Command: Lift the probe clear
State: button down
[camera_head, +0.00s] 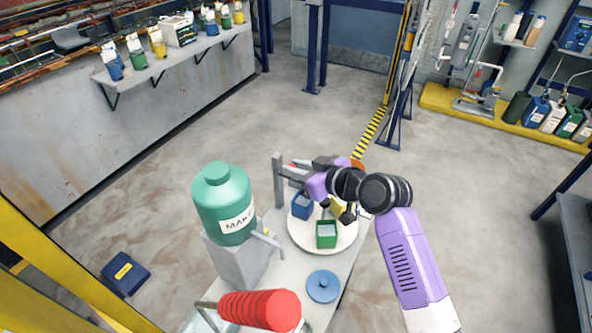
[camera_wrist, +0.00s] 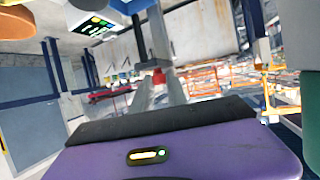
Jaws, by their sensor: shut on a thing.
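My gripper (camera_head: 290,171) reaches left over the small table, its fingers close to an upright grey post (camera_head: 278,182). In the wrist view the fingers (camera_wrist: 158,92) are nearly together around a small thing with a red part (camera_wrist: 158,76), which I take to be the probe. The grey post also stands behind the fingertips in the wrist view (camera_wrist: 157,35).
A white round plate (camera_head: 307,243) holds blue (camera_head: 302,207) and green (camera_head: 326,235) containers below my arm. A green tank (camera_head: 222,203), a red cylinder (camera_head: 262,309) and a blue lidded disc (camera_head: 323,286) stand nearby. A meter with a green display (camera_wrist: 97,28) is close.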

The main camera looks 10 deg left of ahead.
jog(key=c, duration=1.3)
grip_release()
jog(key=shift+r, duration=0.35)
jog(key=shift+f, duration=0.1)
jog(key=shift+d, duration=0.1)
jog(key=b+v, duration=0.1)
jog(key=v, duration=0.6)
jog(key=shift+s+d+b, duration=0.2)
jog(key=shift+s+b, duration=0.05)
jog(key=shift+b, duration=0.1)
